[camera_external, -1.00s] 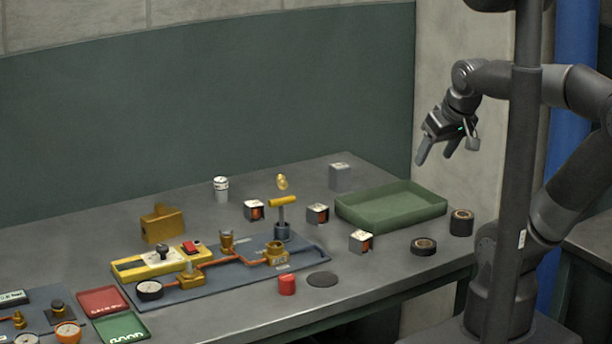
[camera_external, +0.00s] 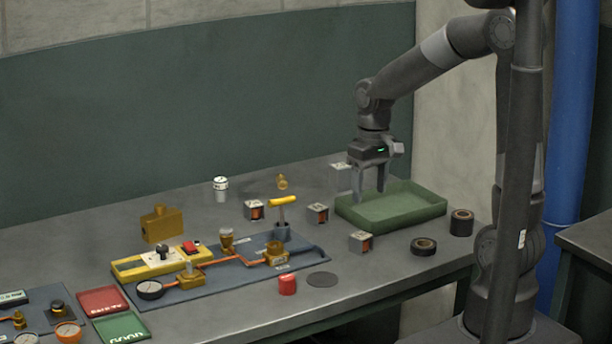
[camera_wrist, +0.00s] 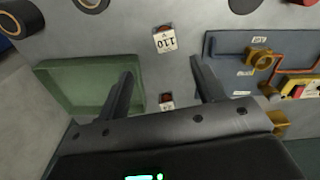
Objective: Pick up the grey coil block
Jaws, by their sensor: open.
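Three small grey blocks with copper-red sides and white labelled tops stand on the table: one left (camera_external: 254,210), one middle (camera_external: 317,212), one front (camera_external: 360,242). I cannot tell which is the grey coil block. My gripper (camera_external: 369,195) points down, open and empty, above the table by the tray's left end. In the wrist view, one labelled block (camera_wrist: 164,40) lies beyond the fingertips (camera_wrist: 162,70), and another (camera_wrist: 167,102) shows between the fingers, partly cut off by the gripper body.
A green tray (camera_external: 425,208) is at the right. Black rolls (camera_external: 424,246) stand near the right edge. A blue-grey board (camera_external: 215,282) with pipes, valves and a yellow-handled tool (camera_external: 283,201) fills the middle.

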